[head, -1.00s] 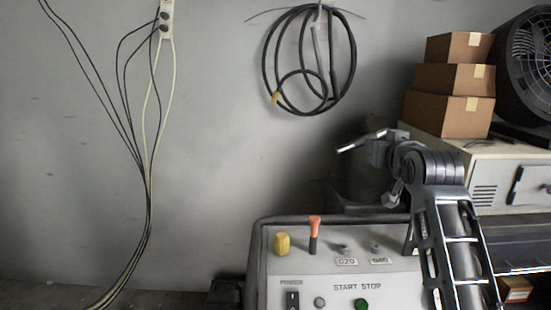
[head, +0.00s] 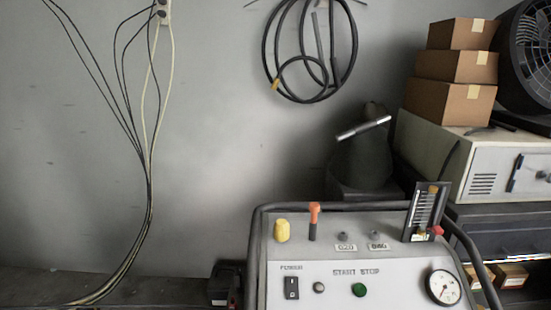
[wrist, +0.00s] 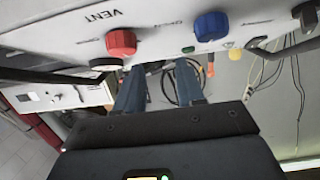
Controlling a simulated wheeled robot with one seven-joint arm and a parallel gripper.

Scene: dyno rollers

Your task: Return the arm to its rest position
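My arm and gripper do not show in the head view. In the wrist view my gripper (wrist: 160,68) shows two blue-grey fingers with a gap between them. It is open, and nothing is seen held. The fingers point toward a light panel marked VENT (wrist: 90,35), close to its lower edge in the picture. Whether they touch it I cannot tell. The panel carries a red knob (wrist: 121,42) and a blue knob (wrist: 211,26).
A control console (head: 325,255) with a dark tube frame stands at the lower middle.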

